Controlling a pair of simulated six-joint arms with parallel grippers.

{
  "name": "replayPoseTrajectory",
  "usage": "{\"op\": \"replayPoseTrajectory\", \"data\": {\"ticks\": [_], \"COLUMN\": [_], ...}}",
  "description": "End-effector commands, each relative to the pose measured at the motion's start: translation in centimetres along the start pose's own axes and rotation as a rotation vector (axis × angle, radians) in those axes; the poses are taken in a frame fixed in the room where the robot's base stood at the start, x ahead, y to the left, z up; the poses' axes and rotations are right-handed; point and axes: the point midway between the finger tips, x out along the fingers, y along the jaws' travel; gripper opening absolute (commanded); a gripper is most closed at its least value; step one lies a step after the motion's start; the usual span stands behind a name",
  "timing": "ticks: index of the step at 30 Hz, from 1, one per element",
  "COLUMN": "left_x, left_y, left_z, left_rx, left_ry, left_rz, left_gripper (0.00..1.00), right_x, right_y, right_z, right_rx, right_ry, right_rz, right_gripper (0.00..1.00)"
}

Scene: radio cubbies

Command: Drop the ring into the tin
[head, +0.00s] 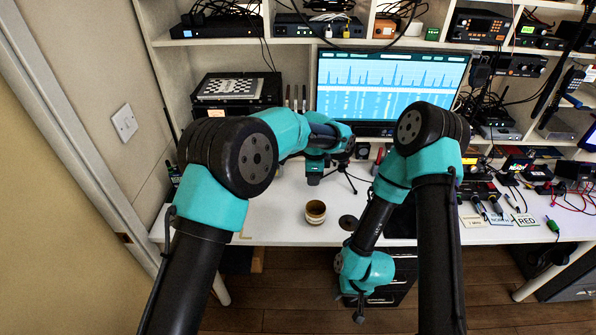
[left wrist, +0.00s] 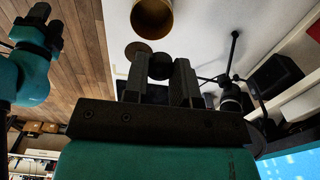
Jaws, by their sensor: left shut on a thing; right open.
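The tin (head: 315,213) is a small round brown and cream pot standing upright on the white desk near its front edge. In the left wrist view the tin (left wrist: 152,14) is at the top, just beyond my fingertips. My left gripper (head: 314,180) is behind the tin in the head view, pointing down. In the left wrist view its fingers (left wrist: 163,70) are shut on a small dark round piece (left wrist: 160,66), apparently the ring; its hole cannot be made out. My right gripper (head: 358,314) hangs low in front of the desk, open and empty.
A flat dark disc (head: 347,222) lies on the desk to the right of the tin. A monitor (head: 390,88) stands behind my arms. Labelled cards (head: 498,219) and cables lie at the right. The desk left of the tin is clear.

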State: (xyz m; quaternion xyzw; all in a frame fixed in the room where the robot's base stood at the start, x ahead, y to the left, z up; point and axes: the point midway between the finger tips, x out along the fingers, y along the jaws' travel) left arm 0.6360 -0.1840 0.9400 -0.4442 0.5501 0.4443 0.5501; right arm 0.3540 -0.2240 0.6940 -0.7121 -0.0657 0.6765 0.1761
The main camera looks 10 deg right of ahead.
Motion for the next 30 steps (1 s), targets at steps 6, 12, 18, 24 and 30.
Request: {"op": "replayPoseTrajectory", "data": {"ticks": [6,12,18,24,30], "left_x": [0.0,0.6,2.4,4.5,5.8], "left_y": [0.0,0.0,0.0,-0.1,-0.1], "left_z": [0.1,0.1,0.1,0.2,0.2], "left_rx": [-0.001,-0.001,-0.001,-0.001,-0.001], "left_ry": [0.0,0.0,-0.001,-0.001,0.0], "left_rz": [0.0,0.001,0.002,0.001,0.001], "left_gripper": [0.03,0.03,0.03,0.03,0.03], "right_x": [0.0,0.0,0.0,0.0,0.0], "right_y": [0.0,0.0,0.0,0.0,0.0], "right_z": [0.0,0.0,0.0,0.0,0.0], "right_rx": [0.0,0.0,0.0,0.0,0.0], "right_ry": [0.0,0.0,0.0,0.0,0.0], "right_rz": [0.0,0.0,0.0,0.0,0.0], "right_gripper": [0.47,0.47,0.47,0.47,0.47]}}
